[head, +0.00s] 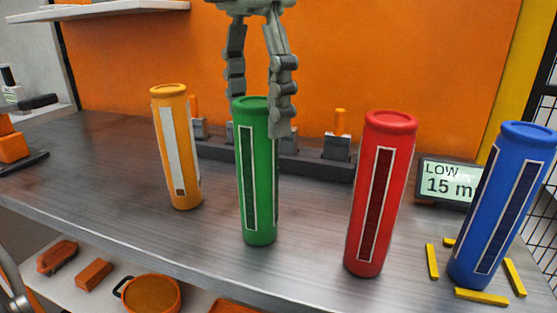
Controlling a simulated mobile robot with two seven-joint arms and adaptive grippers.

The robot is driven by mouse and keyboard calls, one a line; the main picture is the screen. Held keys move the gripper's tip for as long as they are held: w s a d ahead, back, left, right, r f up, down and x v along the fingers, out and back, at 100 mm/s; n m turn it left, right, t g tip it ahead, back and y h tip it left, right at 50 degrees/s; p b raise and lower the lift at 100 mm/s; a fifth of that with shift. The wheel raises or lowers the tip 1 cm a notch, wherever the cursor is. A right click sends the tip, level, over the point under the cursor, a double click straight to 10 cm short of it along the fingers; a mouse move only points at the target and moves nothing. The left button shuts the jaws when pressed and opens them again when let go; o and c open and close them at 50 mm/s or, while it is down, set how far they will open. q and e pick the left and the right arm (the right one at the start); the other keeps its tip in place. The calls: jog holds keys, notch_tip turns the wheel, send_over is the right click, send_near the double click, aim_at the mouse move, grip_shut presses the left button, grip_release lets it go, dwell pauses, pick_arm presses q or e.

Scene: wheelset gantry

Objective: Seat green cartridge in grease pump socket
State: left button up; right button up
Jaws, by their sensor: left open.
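The green cartridge (258,190) stands upright on the metal bench, between an orange-yellow cartridge and a red one. My left gripper (258,115) hangs fingers-down from the top of the head view, at the green cartridge's top. Its fingers are spread. The right finger overlaps the cartridge's upper right side in the picture, and the left finger passes behind its rim. I cannot tell whether either finger touches it. My right gripper does not show. I cannot make out a grease pump socket for certain.
The orange-yellow cartridge (177,148), red cartridge (379,195) and blue cartridge (501,206) stand upright nearby. Yellow strips (481,297) surround the blue one's base. A dark rack (316,165) lies behind. A display (447,182) reads LOW. The bench front (120,225) is clear.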

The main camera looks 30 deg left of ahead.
aim_at(258, 163)
pick_arm(q)
notch_tip(258, 163, down, 8)
jog(key=shift+w+a+r, duration=0.1)
dwell(0.4)
jog(key=c, duration=1.5)
